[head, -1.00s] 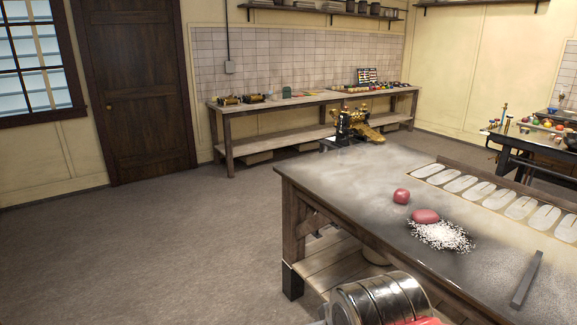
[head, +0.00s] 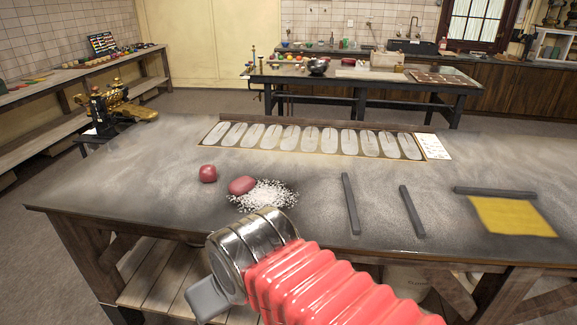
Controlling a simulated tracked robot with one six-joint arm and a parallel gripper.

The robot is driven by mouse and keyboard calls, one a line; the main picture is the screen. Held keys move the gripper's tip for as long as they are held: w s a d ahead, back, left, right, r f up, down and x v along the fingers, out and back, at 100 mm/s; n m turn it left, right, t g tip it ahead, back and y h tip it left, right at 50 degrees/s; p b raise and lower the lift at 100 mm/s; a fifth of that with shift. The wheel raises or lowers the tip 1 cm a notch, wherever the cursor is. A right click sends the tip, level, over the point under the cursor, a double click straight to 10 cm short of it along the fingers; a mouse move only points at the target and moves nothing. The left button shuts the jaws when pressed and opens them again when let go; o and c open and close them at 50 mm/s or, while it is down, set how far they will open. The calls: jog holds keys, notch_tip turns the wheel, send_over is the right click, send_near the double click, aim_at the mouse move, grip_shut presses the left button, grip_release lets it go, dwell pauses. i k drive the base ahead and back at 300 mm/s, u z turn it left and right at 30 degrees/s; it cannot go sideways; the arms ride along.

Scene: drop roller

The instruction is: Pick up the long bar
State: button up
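Three dark grey bars lie on the table in the head view. One bar (head: 351,204) points away from me near the middle. A second bar (head: 412,211), which looks shorter, lies to its right. A third bar (head: 495,191) lies crosswise farther right, along the back edge of a yellow sheet. I cannot tell for certain which is longest. My gripper (head: 206,300) shows at the lower left of my red bellows arm, in front of the table's near edge. Only a grey part of it shows, apart from all bars; its opening is hidden.
The worktable (head: 130,180) holds two reddish lumps, one round (head: 208,173) and one oval (head: 242,186), beside a white granular pile (head: 263,196). A row of pale oval moulds (head: 311,138) lines the back. The yellow sheet (head: 512,217) lies at right.

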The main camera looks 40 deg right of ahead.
aim_at(355, 224)
jog(key=z, duration=0.6)
jog(key=i, duration=0.85)
jog(key=z, duration=0.45)
